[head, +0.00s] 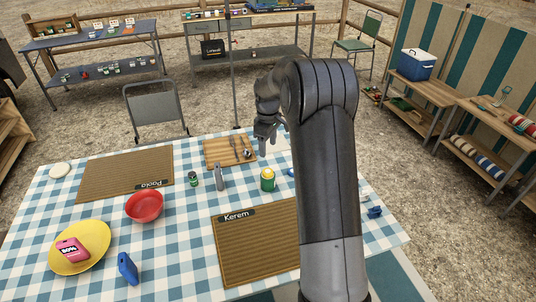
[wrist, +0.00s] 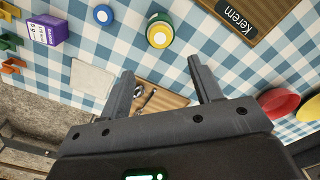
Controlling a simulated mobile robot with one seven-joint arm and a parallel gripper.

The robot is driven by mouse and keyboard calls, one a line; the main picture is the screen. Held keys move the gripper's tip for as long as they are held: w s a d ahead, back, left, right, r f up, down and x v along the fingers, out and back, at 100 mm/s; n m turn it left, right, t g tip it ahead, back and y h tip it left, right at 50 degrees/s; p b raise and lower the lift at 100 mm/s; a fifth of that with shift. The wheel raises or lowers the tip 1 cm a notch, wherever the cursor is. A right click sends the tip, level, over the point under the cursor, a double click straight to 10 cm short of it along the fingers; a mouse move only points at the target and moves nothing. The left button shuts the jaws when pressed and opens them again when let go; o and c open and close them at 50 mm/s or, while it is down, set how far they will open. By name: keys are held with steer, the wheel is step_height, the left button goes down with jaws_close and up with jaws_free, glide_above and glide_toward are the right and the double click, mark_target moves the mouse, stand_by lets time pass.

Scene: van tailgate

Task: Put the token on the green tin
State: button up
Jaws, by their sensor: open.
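The green tin (head: 268,180) stands upright on the checked cloth, right of the table's middle. I cannot tell whether that patch is a token or part of the lid. My gripper (head: 264,146) is open and empty above the wooden board, away from the tin. Its fingers (wrist: 163,88) are apart.
The wooden board (head: 213,155) carries cutlery. A red bowl (head: 144,207), a yellow plate (head: 92,259) with a pink box, a blue item (head: 128,268) and two brown mats (head: 250,262) occupy the table. A purple box (wrist: 47,30) and a white square (wrist: 92,77) show in the wrist view.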

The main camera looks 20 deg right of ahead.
steer(key=s+a+r+m+t, duration=0.1)
steer(key=s+a+r+m, duration=0.1)
steer(key=s+r, duration=0.6)
steer(key=s+a+r+m+t, duration=0.1)
steer(key=s+a+r+m, duration=0.15)
steer(key=s+r, duration=0.6)
steer(key=s+a+m+t, duration=0.1)
steer(key=s+m, duration=0.1)
steer(key=s, duration=0.9)
steer(key=s+a+r+m+t, duration=0.1)
steer(key=s+a+m+t, duration=0.1)
steer(key=s, duration=0.9)
steer(key=shift+s+a+r+t, duration=0.25)
steer(key=shift+r+t, duration=0.05)
steer(key=shift+m, duration=0.25)
